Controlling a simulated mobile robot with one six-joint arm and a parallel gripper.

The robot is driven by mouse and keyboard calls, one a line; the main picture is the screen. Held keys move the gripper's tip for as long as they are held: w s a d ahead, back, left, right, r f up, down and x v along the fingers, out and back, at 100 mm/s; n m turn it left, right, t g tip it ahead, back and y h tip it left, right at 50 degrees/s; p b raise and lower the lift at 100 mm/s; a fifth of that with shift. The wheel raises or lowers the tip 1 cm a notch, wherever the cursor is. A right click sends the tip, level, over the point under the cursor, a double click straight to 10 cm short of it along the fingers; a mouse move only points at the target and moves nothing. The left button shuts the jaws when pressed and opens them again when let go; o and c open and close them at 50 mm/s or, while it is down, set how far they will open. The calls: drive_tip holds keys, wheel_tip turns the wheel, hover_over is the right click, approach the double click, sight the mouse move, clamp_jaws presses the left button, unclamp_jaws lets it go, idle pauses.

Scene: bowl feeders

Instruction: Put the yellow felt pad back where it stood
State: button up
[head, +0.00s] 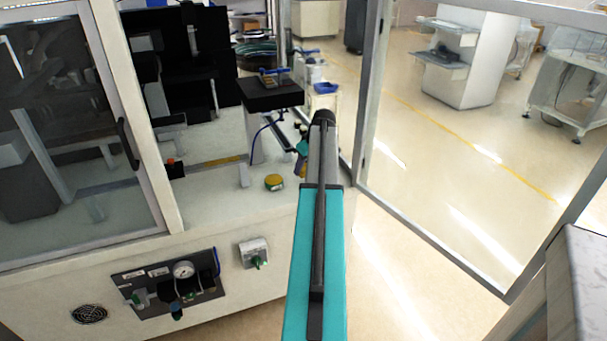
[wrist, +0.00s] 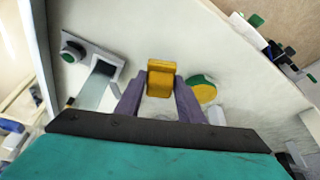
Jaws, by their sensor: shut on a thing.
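My gripper (wrist: 160,92) has purple fingers shut on a yellow, block-like pad (wrist: 161,78), which I take for the yellow felt pad. The pad sticks out past the fingertips over the pale bench top. I cannot tell whether it touches the bench. In the head view, my arm hides most of the gripper (head: 301,158). A round yellow piece with a green part (wrist: 203,90) lies just right of the right finger in the wrist view. It also sits on the bench in the head view (head: 274,182), left of my gripper.
The white bench (head: 215,205) has free room left of the round piece. A black block on a post (head: 270,95) stands behind. A glass-panelled frame (head: 365,100) rises to the right. A switch box (head: 254,252) and gauge panel (head: 178,283) are on the bench front.

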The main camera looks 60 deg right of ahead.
sight(304, 171)
drive_tip(key=shift+f+p, duration=0.3)
drive_tip(key=shift+f, duration=1.45)
drive_tip(key=shift+f, duration=0.2)
drive_tip(key=o, duration=0.9)
drive_tip(key=shift+r, duration=0.15)
drive_tip(key=shift+b+v, duration=0.45)
drive_tip(key=shift+v, duration=5.6)
